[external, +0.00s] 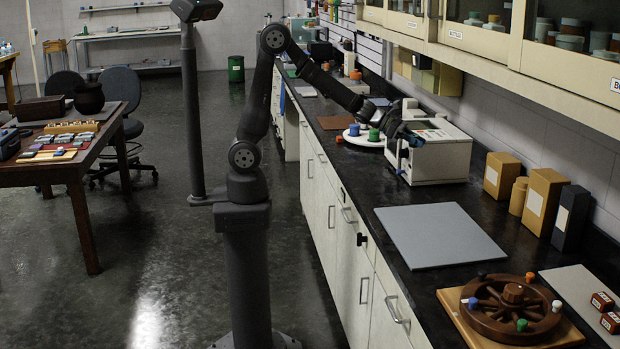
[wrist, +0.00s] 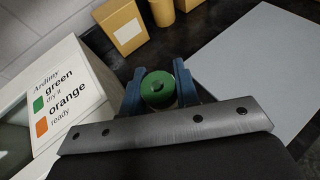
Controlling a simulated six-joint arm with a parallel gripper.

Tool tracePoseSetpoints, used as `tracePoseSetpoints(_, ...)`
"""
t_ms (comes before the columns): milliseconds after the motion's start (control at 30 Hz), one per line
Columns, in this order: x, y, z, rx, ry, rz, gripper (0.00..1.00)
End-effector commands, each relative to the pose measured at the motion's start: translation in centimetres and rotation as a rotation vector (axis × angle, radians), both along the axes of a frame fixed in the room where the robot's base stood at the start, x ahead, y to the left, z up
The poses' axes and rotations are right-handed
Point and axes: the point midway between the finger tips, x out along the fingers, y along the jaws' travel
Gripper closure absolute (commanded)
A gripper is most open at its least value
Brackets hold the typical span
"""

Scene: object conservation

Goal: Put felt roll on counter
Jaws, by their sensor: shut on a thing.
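My gripper (wrist: 160,90) has its blue fingers shut on a green roll with a hole in its top (wrist: 158,88), which I take to be the felt roll. In the external view my gripper (external: 403,157) hangs over the dark counter (external: 368,186), in front of the white box-shaped machine (external: 445,155). The roll is hard to make out there. The wrist view shows the machine (wrist: 62,105) at left, with a label reading "green dry it" and "orange ready". The dark counter (wrist: 205,38) shows beyond the fingers.
A grey mat (external: 440,236) lies on the counter nearer the camera. Tan boxes (external: 543,200) and a dark box (external: 571,218) stand by the wall. A white round stand (external: 362,141) holds coloured pots behind my gripper. A brown wheel-shaped holder (external: 510,310) stands in front.

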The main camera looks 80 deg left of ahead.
Motion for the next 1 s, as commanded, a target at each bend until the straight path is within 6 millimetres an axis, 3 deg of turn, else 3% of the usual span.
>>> tracePoseSetpoints(33,-0.6,-2.4,-0.5,0.001,0.002,-0.048,0.96)
tracePoseSetpoints(300,-5.3,-14.7,-2.7,0.001,0.001,-0.302,0.96)
tracePoseSetpoints(533,-10.9,-23.6,-4.4,0.000,-0.001,-0.503,0.96)
tracePoseSetpoints(700,-14.2,-27.5,-5.3,0.001,-0.001,-0.599,0.96)
tracePoseSetpoints(800,-15.3,-28.6,-5.5,0.000,-0.003,-0.630,0.96)
tracePoseSetpoints(900,-15.3,-28.9,-5.9,0.001,-0.002,-0.642,0.96)
tracePoseSetpoints(1000,-14.0,-28.4,-6.9,0.002,-0.002,-0.641,0.96)
